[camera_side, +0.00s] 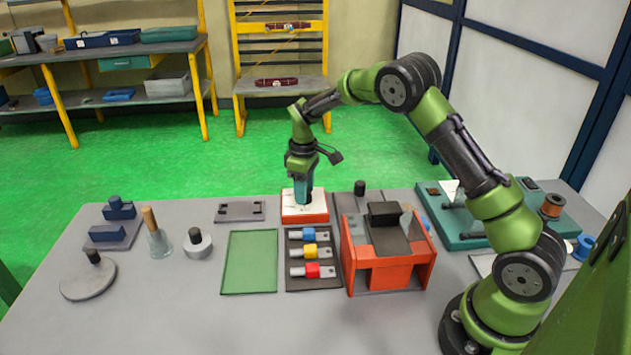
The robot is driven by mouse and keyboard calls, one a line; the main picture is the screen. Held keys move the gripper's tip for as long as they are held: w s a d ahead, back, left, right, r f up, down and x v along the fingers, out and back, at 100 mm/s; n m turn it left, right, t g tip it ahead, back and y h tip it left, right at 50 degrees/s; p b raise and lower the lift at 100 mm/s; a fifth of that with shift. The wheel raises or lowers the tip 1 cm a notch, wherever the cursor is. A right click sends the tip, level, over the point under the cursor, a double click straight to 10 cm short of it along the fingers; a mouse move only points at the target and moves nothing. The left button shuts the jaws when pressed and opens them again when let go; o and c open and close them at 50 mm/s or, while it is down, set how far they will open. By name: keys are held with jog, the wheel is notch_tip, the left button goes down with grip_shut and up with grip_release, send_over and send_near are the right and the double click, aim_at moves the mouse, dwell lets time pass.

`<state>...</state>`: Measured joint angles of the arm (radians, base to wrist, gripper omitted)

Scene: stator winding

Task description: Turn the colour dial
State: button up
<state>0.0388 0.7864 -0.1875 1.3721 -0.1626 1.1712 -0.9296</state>
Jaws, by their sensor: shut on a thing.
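The colour dial is the white-topped plate on a red-orange base (304,217) at the back middle of the table. My gripper (304,200) points straight down onto the middle of its top. Its fingers are shut on a small dark part there, which looks like the dial's knob. The fingers and the gripper body hide most of that knob, so its pointing direction cannot be made out. Markings on the white top are too small to read.
In front of the dial, a dark tray (290,283) holds keys with blue, yellow and red heads. A green mat (232,287) lies to its left. An orange-red box stand (361,278) stands close on the right. A grey flat fixture (226,218) lies left of the dial.

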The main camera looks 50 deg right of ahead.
jog(key=m, duration=0.4)
jog(key=shift+m, duration=0.3)
jog(key=m, duration=0.4)
jog(key=shift+m, duration=0.3)
jog(key=m, duration=0.4)
jog(key=shift+a+r+m, duration=0.1)
jog(key=shift+m, duration=0.2)
jog(key=m, duration=0.5)
jog(key=o, duration=1.1)
jog(key=shift+c, duration=0.2)
notch_tip(320, 180, up, 17)
